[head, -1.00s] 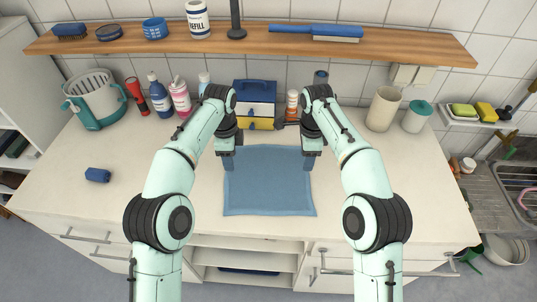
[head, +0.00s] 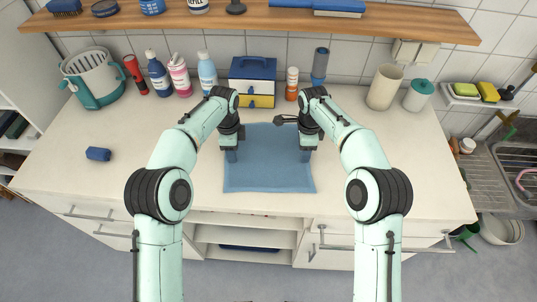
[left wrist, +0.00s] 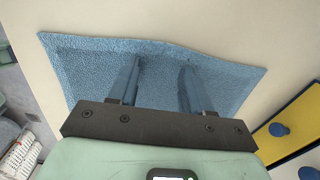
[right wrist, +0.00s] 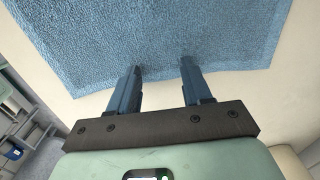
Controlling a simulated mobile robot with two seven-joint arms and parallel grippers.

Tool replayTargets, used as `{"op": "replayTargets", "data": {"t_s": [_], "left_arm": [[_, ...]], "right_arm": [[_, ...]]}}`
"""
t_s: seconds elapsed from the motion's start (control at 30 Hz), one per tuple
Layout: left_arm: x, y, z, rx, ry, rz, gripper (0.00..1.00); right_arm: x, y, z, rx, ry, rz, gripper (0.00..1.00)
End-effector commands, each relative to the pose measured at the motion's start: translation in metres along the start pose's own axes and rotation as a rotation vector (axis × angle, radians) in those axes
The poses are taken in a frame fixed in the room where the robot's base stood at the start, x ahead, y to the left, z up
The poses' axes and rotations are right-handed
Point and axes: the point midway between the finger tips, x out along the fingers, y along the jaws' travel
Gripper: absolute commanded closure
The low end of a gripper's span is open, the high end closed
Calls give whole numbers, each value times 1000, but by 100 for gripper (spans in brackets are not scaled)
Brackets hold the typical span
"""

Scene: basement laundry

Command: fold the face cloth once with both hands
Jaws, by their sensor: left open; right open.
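The blue face cloth (head: 269,170) lies spread in a single layer on the counter. It also shows in the left wrist view (left wrist: 90,65) and the right wrist view (right wrist: 160,30). My left gripper (head: 231,157) is open at the cloth's left side; in the left wrist view its fingers (left wrist: 161,63) lie over the cloth, whose edge bulges slightly beyond them. My right gripper (head: 306,155) is open at the right side; its fingertips (right wrist: 160,70) are at the cloth's edge. Whether the tips touch the cloth is unclear. The far corners are partly hidden by my arms.
A blue-and-yellow drawer box (head: 252,82), bottles (head: 207,72) and an orange-white tube (head: 292,84) stand behind the cloth. A small blue object (head: 98,154) lies at left. A wooden shelf (head: 250,18) hangs above.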

Motion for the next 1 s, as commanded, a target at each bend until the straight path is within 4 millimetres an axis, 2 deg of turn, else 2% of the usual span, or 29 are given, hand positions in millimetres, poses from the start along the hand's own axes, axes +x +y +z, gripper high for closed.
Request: {"op": "replayTargets", "data": {"t_s": [0.23,0.53,1.0], "left_arm": [[7,2,0,0,0,4,51],[5,2,0,0,-1,4,100],[5,2,0,0,-2,6,100]], "right_arm": [[7,2,0,0,0,4,51],[5,2,0,-1,0,5,100],[5,2,0,0,1,7,100]]}}
